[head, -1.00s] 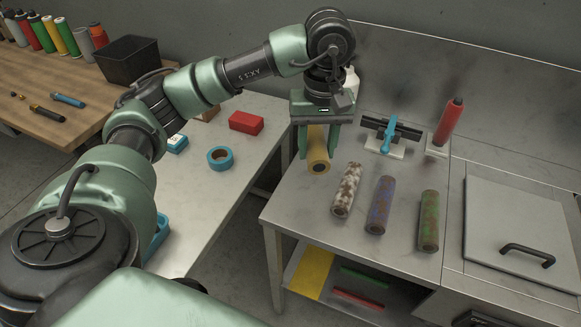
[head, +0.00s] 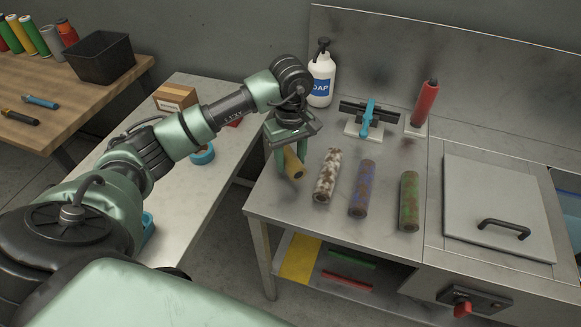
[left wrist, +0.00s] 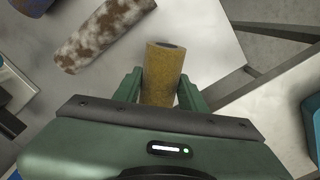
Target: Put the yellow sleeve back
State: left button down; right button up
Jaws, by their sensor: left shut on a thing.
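The yellow sleeve (head: 293,164) is a short tube with a dark hole at its end. My left gripper (head: 288,150) is shut on it at the left edge of the steel bench (head: 290,205). In the left wrist view the yellow sleeve (left wrist: 163,72) sits between the two green fingers of my left gripper (left wrist: 160,90). I cannot tell whether the sleeve touches the bench. My right gripper is not in view.
White-brown (head: 327,175), blue-brown (head: 363,188) and green-brown (head: 409,200) sleeves lie right of the gripper. Blue tape (head: 202,155) lies on the left table. A closed lid (head: 498,207) is at right.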

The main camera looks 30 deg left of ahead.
pick_arm(q)
notch_tip(320, 180, down, 4)
jog(key=shift+f+p, duration=0.1)
jog(key=shift+p, duration=0.3)
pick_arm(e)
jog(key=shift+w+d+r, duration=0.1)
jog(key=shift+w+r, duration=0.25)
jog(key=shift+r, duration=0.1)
pick_arm(q)
jog(key=shift+f, duration=0.2)
jog(key=c, duration=0.8)
grip_release()
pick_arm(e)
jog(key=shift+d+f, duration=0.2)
